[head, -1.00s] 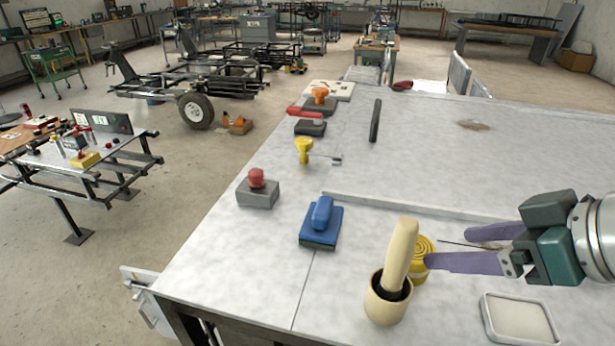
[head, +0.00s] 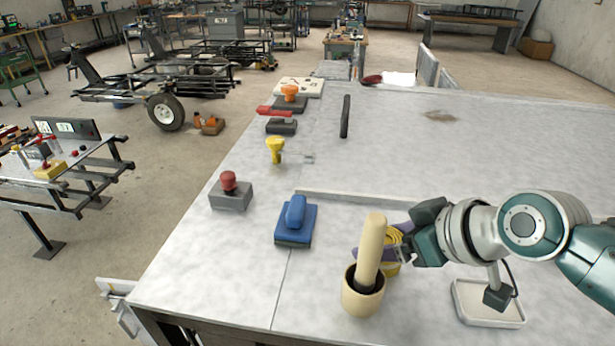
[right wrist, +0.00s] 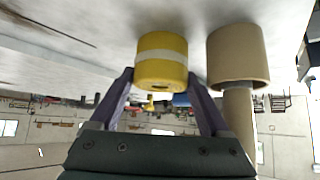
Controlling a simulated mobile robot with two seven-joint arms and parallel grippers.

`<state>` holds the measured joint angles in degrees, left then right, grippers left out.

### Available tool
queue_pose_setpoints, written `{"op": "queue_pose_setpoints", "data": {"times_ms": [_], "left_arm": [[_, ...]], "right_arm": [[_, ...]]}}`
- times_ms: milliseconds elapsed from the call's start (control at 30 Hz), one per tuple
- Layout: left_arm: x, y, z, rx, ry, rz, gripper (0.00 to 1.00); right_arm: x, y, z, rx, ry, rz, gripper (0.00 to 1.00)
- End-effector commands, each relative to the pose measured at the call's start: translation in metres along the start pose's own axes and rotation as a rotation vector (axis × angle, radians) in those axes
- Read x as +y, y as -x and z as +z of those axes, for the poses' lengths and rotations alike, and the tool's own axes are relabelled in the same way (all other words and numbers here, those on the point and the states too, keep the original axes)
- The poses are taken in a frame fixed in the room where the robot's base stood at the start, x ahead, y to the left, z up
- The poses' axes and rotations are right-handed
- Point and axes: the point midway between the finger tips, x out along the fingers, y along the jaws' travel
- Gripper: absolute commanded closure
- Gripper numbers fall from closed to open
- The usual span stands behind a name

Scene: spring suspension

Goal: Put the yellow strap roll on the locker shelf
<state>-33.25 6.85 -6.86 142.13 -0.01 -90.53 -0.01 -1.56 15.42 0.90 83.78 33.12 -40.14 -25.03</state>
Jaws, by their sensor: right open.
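My left gripper is not in view. I cannot make out a locker shelf in these frames.
A shallow white tray (head: 470,318) lies under my right forearm. A blue-handled block (head: 296,220) and a red-knobbed grey block (head: 231,198) stand to the left. The worktop's right rear is clear.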

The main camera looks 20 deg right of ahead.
Motion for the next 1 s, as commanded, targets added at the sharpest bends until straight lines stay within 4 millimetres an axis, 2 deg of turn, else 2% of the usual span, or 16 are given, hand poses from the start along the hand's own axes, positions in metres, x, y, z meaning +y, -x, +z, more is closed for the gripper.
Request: {"op": "queue_pose_setpoints", "data": {"times_ms": [200,900,1000], "left_arm": [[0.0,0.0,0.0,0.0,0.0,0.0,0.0],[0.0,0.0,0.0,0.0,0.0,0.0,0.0],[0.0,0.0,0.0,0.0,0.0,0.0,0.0]], "right_arm": [[0.0,-0.0001,0.0001,0.0,0.0,0.0,0.22],[0.0006,0.0004,-0.0004,0.001,0.001,0.001,1.0],[0.0005,0.0004,-0.0004,0.001,0.001,0.001,1.0]]}}
